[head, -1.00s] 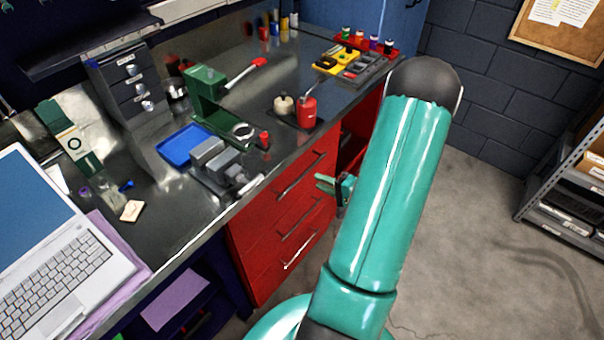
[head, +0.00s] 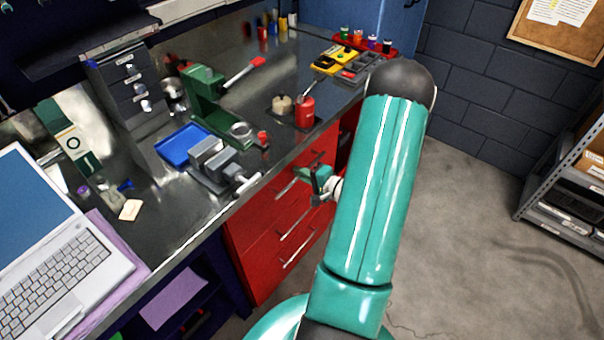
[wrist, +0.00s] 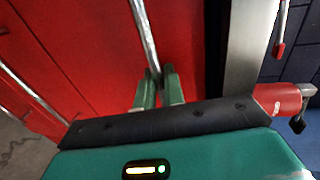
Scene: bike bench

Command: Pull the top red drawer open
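The top red drawer (head: 315,155) is the uppermost of several in the red cabinet under the bench, and it looks shut. Its silver bar handle (wrist: 143,30) runs down to my fingertips in the wrist view. My gripper (head: 312,177), with green fingers, is in front of the drawer at the handle in the head view. In the wrist view my gripper (wrist: 160,78) has its fingers close together, with the bar's near end at or between the tips. Whether they press on the bar is not clear. My gripper and arm hide part of the drawer front.
Lower red drawers with bar handles (head: 297,252) lie below. A vise (head: 220,168) and a red can (head: 305,112) stand on the bench (head: 262,158) above. Clear concrete floor (head: 455,240) lies to the right, with a shelf rack (head: 545,190) beyond it.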

